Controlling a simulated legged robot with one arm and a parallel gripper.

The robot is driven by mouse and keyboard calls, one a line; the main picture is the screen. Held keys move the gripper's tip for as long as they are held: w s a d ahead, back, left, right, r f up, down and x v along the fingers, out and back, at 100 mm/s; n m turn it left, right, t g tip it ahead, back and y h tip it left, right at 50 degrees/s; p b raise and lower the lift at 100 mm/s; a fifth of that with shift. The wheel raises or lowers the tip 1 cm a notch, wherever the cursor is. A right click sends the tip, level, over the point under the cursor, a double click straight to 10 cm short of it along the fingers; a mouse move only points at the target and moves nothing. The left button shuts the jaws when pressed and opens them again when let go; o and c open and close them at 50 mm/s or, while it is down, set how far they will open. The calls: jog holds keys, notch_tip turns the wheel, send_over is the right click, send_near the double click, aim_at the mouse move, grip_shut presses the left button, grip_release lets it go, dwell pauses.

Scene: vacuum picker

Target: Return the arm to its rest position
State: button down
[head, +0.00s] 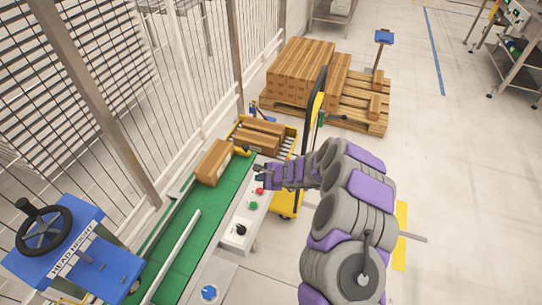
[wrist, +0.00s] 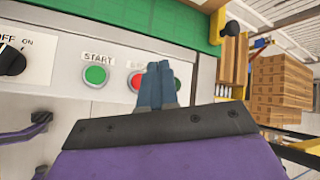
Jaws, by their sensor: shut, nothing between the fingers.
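My gripper (head: 259,170) is at the end of my grey and purple arm, which reaches out over the white control panel (head: 241,226) beside the green conveyor. In the wrist view my gripper (wrist: 158,70) is shut and empty, its two blue fingers side by side. The fingertips are in front of a red button (wrist: 136,80) and partly hide it and its label. The green START button (wrist: 95,75) is to their left, and a black OFF/ON knob (wrist: 12,62) is further left. I cannot tell whether the fingertips touch the panel.
A cardboard box (head: 213,162) sits on the green conveyor (head: 185,225). A yellow roller cart (head: 284,206) stands beyond the panel, with stacked boxes (head: 301,67) on pallets behind. A wire fence (head: 110,110) runs along the left. The floor at right is mostly clear.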

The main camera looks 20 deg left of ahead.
jog(key=s+a+r+n+g+y, duration=0.1)
jog(key=s+r+n, duration=0.15)
jog(key=r, duration=0.45)
jog(key=s+a+r+n+g+y, duration=0.1)
jog(key=s+r+n, duration=0.15)
jog(key=r, duration=0.55)
jog(key=s+d+r+n+g, duration=0.2)
jog(key=s+d+r+n, duration=0.2)
jog(key=s+r, duration=0.6)
jog(key=s+d+r+n+h, duration=0.1)
jog(key=s+d+h, duration=0.2)
jog(key=s+d, duration=0.6)
jog(key=s+d+r+n+g+h, duration=0.1)
jog(key=s+d+h, duration=0.3)
jog(key=s+d, duration=0.5)
jog(key=s+d+r+n+h, duration=0.2)
jog(key=s+d, duration=0.7)
jog(key=d, duration=0.6)
jog(key=shift+d+r+n+h, duration=0.15)
jog(key=shift+d+n+h, duration=0.15)
jog(key=shift+h, duration=0.4)
jog(key=shift+w+a, duration=0.1)
jog(key=shift+a, duration=0.05)
